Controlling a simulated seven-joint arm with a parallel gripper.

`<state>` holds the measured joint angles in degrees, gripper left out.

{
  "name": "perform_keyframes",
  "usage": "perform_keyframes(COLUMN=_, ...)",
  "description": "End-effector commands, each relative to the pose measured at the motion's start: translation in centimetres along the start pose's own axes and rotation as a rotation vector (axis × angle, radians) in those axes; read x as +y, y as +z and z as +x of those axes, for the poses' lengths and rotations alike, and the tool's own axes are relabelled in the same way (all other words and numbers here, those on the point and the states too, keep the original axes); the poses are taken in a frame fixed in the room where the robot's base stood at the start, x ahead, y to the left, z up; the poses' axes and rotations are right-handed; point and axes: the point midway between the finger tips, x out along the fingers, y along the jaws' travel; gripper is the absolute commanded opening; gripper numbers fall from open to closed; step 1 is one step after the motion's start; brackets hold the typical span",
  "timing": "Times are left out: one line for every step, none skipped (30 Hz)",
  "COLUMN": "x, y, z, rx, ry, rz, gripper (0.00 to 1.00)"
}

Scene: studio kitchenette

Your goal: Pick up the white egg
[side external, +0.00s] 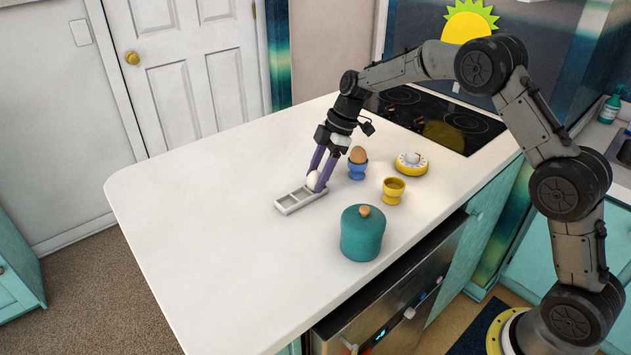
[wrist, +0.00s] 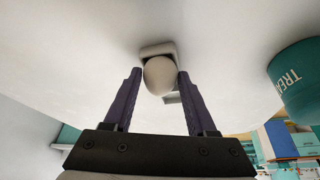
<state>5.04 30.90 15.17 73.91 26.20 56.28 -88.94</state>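The white egg (wrist: 160,76) is between the two purple fingers of my gripper in the wrist view, with a finger close along each side. In the side external view the egg (side external: 313,181) is at the right end of a small white-grey tray (side external: 287,209) and is partly covered by a finger. My gripper (side external: 319,180) points down at that end of the tray. The fingers are about an egg's width apart. Whether they press on the egg or leave a thin gap is not clear. The tray (wrist: 155,48) shows behind the egg in the wrist view.
A blue egg cup (side external: 357,172) with a brown egg (side external: 358,154) stands close right of my gripper. A yellow cup (side external: 393,191), a yellow timer (side external: 412,164) and a teal lidded jar (side external: 362,236) stand nearby. The counter's left side (side external: 200,200) is clear.

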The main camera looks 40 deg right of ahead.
Motion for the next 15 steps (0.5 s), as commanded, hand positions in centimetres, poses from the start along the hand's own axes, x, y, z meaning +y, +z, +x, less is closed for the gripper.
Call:
perform_keyframes(x=0.0, y=0.0, z=-0.02, rx=0.0, ry=0.0, rz=0.0, gripper=0.46)
perform_keyframes(x=0.0, y=0.0, z=-0.02, rx=0.0, ry=0.0, rz=0.0, gripper=0.41)
perform_keyframes(x=0.01, y=0.0, z=-0.03, rx=0.0, ry=0.0, rz=0.0, gripper=0.33)
perform_keyframes(x=0.01, y=0.01, z=-0.03, rx=0.0, ry=0.0, rz=0.0, gripper=0.28)
perform_keyframes(x=0.01, y=0.0, z=-0.03, rx=0.0, ry=0.0, rz=0.0, gripper=0.23)
perform_keyframes(x=0.01, y=0.01, z=-0.03, rx=0.0, ry=0.0, rz=0.0, gripper=0.15)
perform_keyframes(x=0.01, y=0.01, z=-0.04, rx=0.0, ry=0.0, rz=0.0, gripper=0.1)
perform_keyframes(x=0.01, y=0.0, z=-0.04, rx=0.0, ry=0.0, rz=0.0, gripper=0.05)
perform_keyframes(x=0.01, y=0.01, z=-0.04, rx=0.0, ry=0.0, rz=0.0, gripper=0.0)
perform_keyframes(x=0.02, y=-0.01, z=-0.06, rx=0.0, ry=0.001, rz=0.0, gripper=0.0)
perform_keyframes(x=0.02, y=-0.01, z=-0.06, rx=0.0, ry=0.001, rz=0.0, gripper=0.0)
perform_keyframes(x=0.02, y=-0.01, z=-0.07, rx=0.0, ry=0.001, rz=0.0, gripper=0.0)
perform_keyframes(x=0.02, y=-0.01, z=-0.07, rx=0.0, ry=0.001, rz=0.0, gripper=0.0)
perform_keyframes(x=0.02, y=-0.01, z=-0.07, rx=0.0, ry=0.001, rz=0.0, gripper=0.0)
perform_keyframes(x=0.03, y=-0.01, z=-0.07, rx=0.0, ry=0.001, rz=0.0, gripper=0.0)
